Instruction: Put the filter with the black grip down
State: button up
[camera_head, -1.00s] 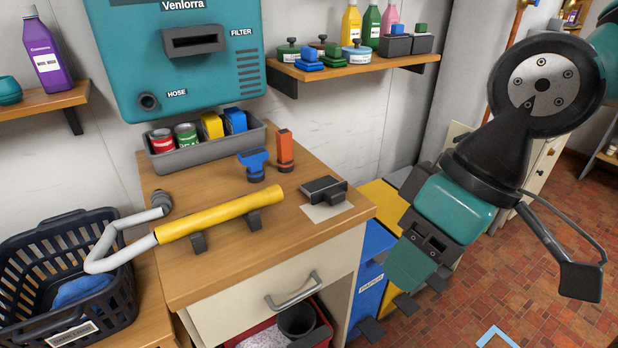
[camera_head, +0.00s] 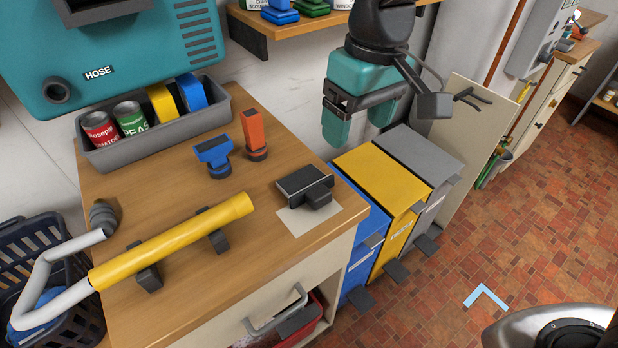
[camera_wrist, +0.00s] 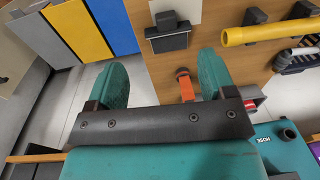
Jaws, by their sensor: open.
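The filter with the black grip (camera_head: 305,186) is a dark flat block with a black grip on it. It lies on a pale square (camera_head: 308,220) at the right edge of the wooden counter. It also shows in the wrist view (camera_wrist: 168,30), ahead of my fingertips and roughly between their lines. My gripper (camera_head: 360,118) has teal fingers, open and empty, and is to the right of and behind the filter, apart from it. In the wrist view my gripper (camera_wrist: 160,70) has nothing between its fingers.
A yellow tube (camera_head: 170,240) on dark supports lies to the left. A grey trough (camera_head: 155,135) holds cans and blocks. Blue, yellow (camera_head: 383,175) and grey bins stand right of the counter.

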jog(key=w+a+f+h, duration=0.1)
jog(key=w+a+f, duration=0.1)
jog(key=w+a, duration=0.1)
jog(key=p, duration=0.2)
send_over(320, 193)
jog(key=f, duration=0.7)
jog(key=d+f, duration=0.1)
jog(key=f, duration=0.2)
jog(key=shift+s+f, duration=0.1)
jog(key=shift+f, duration=0.1)
jog(key=shift+a+f+p, duration=0.15)
jog(key=shift+f+p, duration=0.05)
jog(key=shift+f, duration=0.85)
jog(key=shift+a+f+p, duration=0.2)
jog(key=shift+f+p, duration=0.05)
jog(key=shift+f, duration=0.8)
jog(key=shift+a+f+p, duration=0.15)
jog(key=shift+f+p, duration=0.05)
jog(key=shift+f, duration=0.85)
jog(key=c, duration=1.1)
jog(key=shift+r, duration=0.15)
